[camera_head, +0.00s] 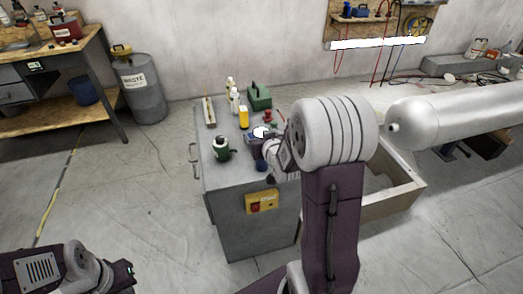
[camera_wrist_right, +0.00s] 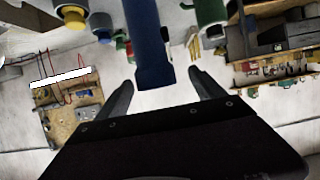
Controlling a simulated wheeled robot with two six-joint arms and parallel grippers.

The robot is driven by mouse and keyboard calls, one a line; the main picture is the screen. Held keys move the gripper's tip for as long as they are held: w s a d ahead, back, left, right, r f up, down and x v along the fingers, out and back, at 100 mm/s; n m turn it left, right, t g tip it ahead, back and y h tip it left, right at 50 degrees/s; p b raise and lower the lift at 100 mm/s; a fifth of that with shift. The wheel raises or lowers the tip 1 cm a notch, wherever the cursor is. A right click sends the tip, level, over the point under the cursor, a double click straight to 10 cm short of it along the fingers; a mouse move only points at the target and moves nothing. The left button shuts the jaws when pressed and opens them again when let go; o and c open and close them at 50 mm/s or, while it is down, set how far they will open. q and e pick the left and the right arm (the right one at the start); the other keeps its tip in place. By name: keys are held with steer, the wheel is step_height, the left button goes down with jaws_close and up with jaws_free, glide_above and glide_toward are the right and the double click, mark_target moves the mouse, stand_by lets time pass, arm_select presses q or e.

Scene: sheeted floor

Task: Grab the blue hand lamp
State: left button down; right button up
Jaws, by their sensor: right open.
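The blue hand lamp (camera_wrist_right: 152,45) shows in the right wrist view as a dark blue upright shape running down from the top edge. Its lower end lies in the gap between the fingers of my right gripper (camera_wrist_right: 160,82), which is open, with space on both sides of it. In the head view my right gripper (camera_head: 257,138) is over the grey cabinet top (camera_head: 217,175); the arm and wrist hide much of the lamp there. My left gripper (camera_head: 124,272) is low at the left, far from the cabinet, and its fingers cannot be made out.
A wooden box (camera_head: 398,200) stands right of the cabinet, below a large cylinder (camera_head: 460,112).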

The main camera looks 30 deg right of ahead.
steer(key=x, duration=0.5)
steer(key=shift+d+f, duration=0.1)
steer(key=shift+d, duration=0.25)
steer(key=shift+a, duration=0.1)
steer(key=shift+s, duration=0.1)
steer(key=c, duration=0.3)
jaws_close()
